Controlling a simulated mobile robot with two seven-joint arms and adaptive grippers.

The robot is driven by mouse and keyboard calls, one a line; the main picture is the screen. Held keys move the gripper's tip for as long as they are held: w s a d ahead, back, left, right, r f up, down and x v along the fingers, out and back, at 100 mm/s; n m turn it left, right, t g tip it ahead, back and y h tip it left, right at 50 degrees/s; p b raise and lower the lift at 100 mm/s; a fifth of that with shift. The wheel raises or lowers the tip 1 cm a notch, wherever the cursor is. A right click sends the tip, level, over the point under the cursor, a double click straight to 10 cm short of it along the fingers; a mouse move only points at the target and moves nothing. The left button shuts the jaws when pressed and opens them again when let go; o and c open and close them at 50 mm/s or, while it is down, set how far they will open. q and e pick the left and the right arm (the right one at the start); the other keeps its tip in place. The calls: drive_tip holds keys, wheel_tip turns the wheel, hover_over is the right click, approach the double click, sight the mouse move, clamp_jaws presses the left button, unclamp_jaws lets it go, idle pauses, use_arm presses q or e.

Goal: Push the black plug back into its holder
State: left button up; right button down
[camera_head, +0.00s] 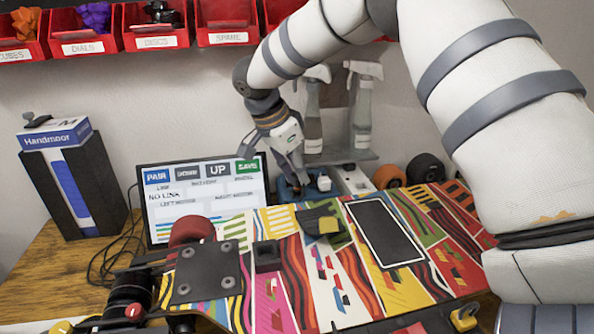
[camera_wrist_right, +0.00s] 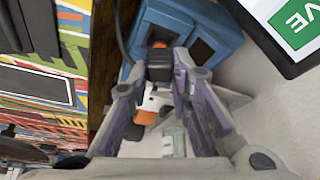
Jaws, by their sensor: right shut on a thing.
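The black plug (camera_wrist_right: 160,66) is a dark block with white and orange parts by it, seen in the right wrist view. My right gripper (camera_wrist_right: 160,82) is shut on it, with a finger on either side. The plug is at the near left part of the blue holder (camera_wrist_right: 222,22), which has dark square openings. I cannot tell how deep the plug sits. In the head view, my right gripper (camera_head: 296,172) reaches down to the blue holder (camera_head: 285,189) behind the colourful board, and the plug is mostly hidden. My left gripper is not in view.
The patterned board (camera_head: 320,285) with a black panel fills the front. A screen (camera_head: 190,205) stands left of the holder. Spray bottles (camera_head: 361,110) stand behind on a grey shelf. A black-and-blue box (camera_head: 70,180) is at the far left. Red bins (camera_head: 150,38) hang above.

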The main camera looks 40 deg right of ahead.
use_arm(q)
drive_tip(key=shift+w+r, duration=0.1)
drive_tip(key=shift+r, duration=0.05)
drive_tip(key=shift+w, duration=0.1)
use_arm(e)
drive_tip(key=shift+f, duration=0.55)
idle(0.8)
drive_tip(key=shift+f, duration=0.5)
idle(0.6)
drive_tip(key=c, duration=1.1)
unclamp_jaws()
drive_tip(key=shift+r, duration=0.1)
drive_tip(key=shift+r+p, duration=0.55)
drive_tip(key=shift+r, duration=2.1)
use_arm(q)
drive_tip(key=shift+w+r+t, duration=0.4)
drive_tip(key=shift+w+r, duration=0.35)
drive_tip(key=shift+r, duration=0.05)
use_arm(e)
drive_tip(key=shift+r, duration=1.8)
